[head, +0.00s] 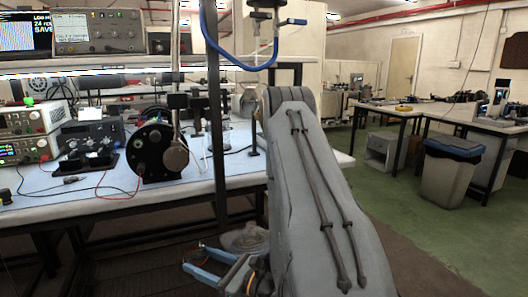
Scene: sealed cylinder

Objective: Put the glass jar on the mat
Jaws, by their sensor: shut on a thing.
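My gripper (193,256) is low in the head view, left of my grey arm link. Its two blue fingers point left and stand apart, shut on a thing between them. That thing is hard to make out against the dark floor; it is most likely the see-through glass jar, but its outline is not clear. I cannot make out the mat in this view.
A long workbench (60,205) with instruments stands behind my gripper on the left. Green floor (395,205) shows clear right of my arm.

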